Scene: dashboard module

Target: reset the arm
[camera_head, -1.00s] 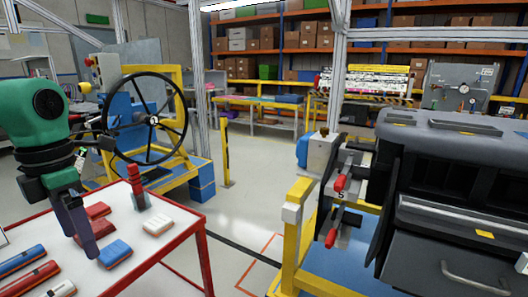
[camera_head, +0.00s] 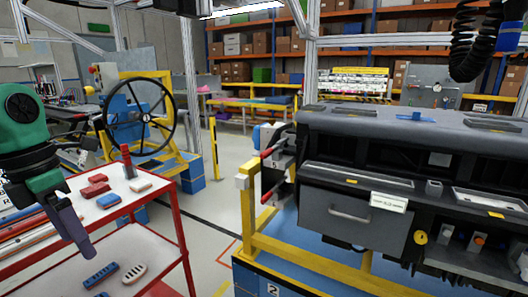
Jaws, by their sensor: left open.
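My left arm comes in from the left edge, green and dark grey. Its purple-grey left gripper (camera_head: 76,232) points down in front of the red-framed cart, clear of the objects on it; the gap between its fingers is hard to make out from this side. It holds nothing that I can see. My right gripper is not in view. The dashboard module (camera_head: 400,150) is a large dark grey unit on a yellow-railed stand at the right, with a drawer (camera_head: 352,218) at its lower left.
The red cart (camera_head: 176,222) carries red, blue and white blocks on top and more on its lower shelf. A black handwheel (camera_head: 145,118) stands behind it on a yellow frame. Red-handled clamps (camera_head: 268,196) jut from the module's left side. Open floor (camera_head: 215,215) lies between cart and stand.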

